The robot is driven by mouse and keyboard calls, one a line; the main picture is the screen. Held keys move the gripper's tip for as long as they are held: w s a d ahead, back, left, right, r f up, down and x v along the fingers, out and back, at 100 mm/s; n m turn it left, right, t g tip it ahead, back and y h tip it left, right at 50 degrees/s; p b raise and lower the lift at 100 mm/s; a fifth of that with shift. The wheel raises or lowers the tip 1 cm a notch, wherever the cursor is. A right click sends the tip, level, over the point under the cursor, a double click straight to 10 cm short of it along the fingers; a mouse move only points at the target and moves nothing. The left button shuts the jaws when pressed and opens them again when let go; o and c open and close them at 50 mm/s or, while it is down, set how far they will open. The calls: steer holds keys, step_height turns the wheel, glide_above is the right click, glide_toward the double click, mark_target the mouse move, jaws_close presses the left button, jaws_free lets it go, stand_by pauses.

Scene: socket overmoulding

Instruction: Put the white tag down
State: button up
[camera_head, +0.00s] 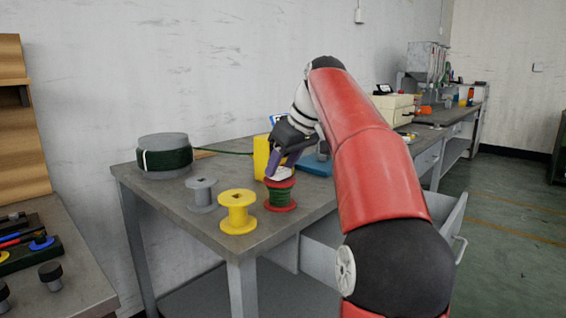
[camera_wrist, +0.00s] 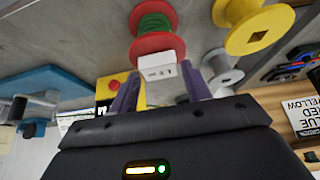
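The white tag (camera_wrist: 165,68) is a small block with dark lettering, too small to read surely. In the wrist view it spans the gap between the purple fingertips of my gripper (camera_wrist: 162,72), which look closed on its two ends. In the head view the tag (camera_head: 279,174) shows pale under my gripper (camera_head: 278,167), right over the red spool (camera_head: 280,205) with green wire. The red spool also shows behind the tag in the wrist view (camera_wrist: 150,45). I cannot tell whether the tag touches the spool's top flange.
A yellow spool (camera_head: 238,222) and a grey spool (camera_head: 201,208) stand left of the red one on the grey table (camera_head: 180,205). A large dark-green wire coil (camera_head: 166,160) is at the back left. A yellow box (camera_head: 261,158) and blue base (camera_head: 318,166) stand behind. An open drawer (camera_head: 445,225) juts out right.

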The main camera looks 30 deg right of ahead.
steer(key=shift+o, duration=1.1)
steer(key=shift+r, duration=0.2)
steer(key=p+v, duration=0.5)
steer(key=v, duration=0.7)
steer(key=shift+r, duration=0.4)
steer(key=shift+a, duration=0.1)
steer(key=s+a+f+m+h, duration=0.1)
steer(key=a+f, duration=0.1)
steer(key=a, duration=0.3)
steer(key=s+a+f, duration=0.1)
steer(key=a+f, duration=0.2)
steer(key=a, duration=0.1)
steer(key=s+a+f+m, duration=0.1)
steer(key=s+a+f, duration=0.2)
steer(key=s+f, duration=0.3)
steer(key=s+a+f+m, duration=0.1)
steer(key=s+a+f, duration=0.2)
steer(key=s+f, duration=0.3)
steer(key=s+a+f+m+h, duration=0.1)
steer(key=s+f, duration=0.5)
steer(key=f, duration=0.8)
steer(key=shift+a, duration=0.9)
